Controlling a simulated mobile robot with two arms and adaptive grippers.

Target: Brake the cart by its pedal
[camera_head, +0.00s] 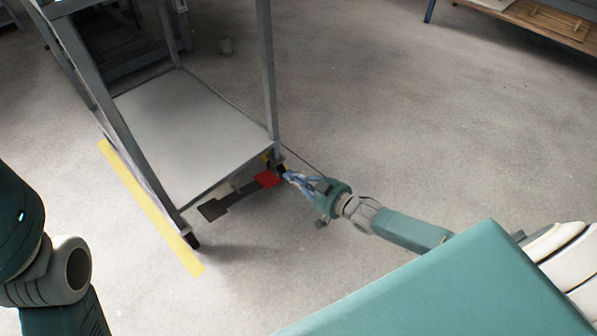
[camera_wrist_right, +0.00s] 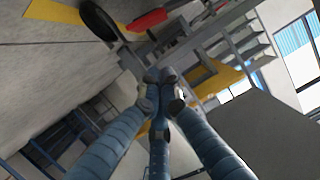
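The grey cart (camera_head: 190,130) stands on the floor at the left. Its red pedal (camera_head: 266,179) sits low at the near right corner, next to a dark flat bar (camera_head: 225,207) under the lower shelf. My right gripper (camera_head: 288,175) is just right of the red pedal; I cannot tell whether they touch. In the right wrist view its blue fingers (camera_wrist_right: 162,80) come together at the tips, with nothing visible between them. The red pedal (camera_wrist_right: 150,18) shows there beyond the fingertips, near a black wheel (camera_wrist_right: 98,20). My left arm is at the left edge, its gripper out of view.
A yellow floor line (camera_head: 150,205) runs along the cart's left side. A wooden-topped bench (camera_head: 545,22) is at the far right. The floor between is clear.

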